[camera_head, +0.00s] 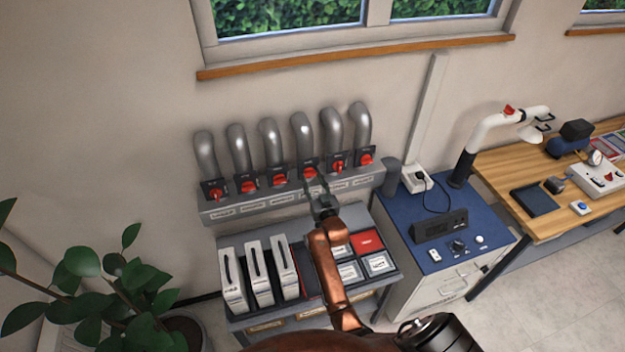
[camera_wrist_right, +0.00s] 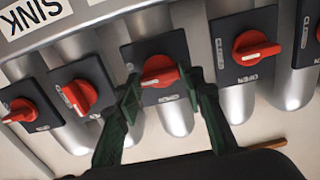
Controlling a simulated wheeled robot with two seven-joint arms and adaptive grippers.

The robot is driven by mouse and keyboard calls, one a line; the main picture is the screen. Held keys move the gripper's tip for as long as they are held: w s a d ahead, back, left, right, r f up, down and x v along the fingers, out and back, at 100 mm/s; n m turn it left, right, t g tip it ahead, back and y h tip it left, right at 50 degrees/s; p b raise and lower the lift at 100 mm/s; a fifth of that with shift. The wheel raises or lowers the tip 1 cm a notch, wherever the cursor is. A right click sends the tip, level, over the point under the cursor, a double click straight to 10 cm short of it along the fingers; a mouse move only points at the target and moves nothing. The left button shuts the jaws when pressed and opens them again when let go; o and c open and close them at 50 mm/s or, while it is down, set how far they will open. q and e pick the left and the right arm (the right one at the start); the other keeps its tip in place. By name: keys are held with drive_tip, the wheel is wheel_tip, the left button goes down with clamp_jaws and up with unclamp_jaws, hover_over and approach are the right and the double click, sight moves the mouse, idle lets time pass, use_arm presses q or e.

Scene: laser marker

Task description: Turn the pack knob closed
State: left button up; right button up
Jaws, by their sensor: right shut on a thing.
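A row of red knobs on black plates runs along a grey wall panel (camera_head: 270,202), each below a grey pipe. My right gripper (camera_head: 314,190) reaches up to the fourth knob (camera_head: 309,172) from the left. In the right wrist view its green fingers (camera_wrist_right: 160,92) stand on either side of that red knob (camera_wrist_right: 158,70) and are shut on it. The word OPEN shows on its plate by the knob; its exact angle is partly hidden by the fingers. The name labels are too small in the head view to tell which knob is the pack one. My left gripper is not in view.
Neighbouring knobs (camera_wrist_right: 75,97) (camera_wrist_right: 255,47) sit close on both sides. Below the panel, a grey rack (camera_head: 236,318) holds white upright holders and red and white cards. A blue-topped cabinet (camera_head: 470,215) stands to the right, a plant (camera_head: 120,290) to the left.

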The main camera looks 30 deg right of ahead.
drive_tip(key=shift+f, duration=0.1)
drive_tip(key=o, duration=1.2)
drive_tip(key=shift+c, duration=0.2)
drive_tip(key=v, duration=0.7)
drive_tip(key=shift+s, duration=0.25)
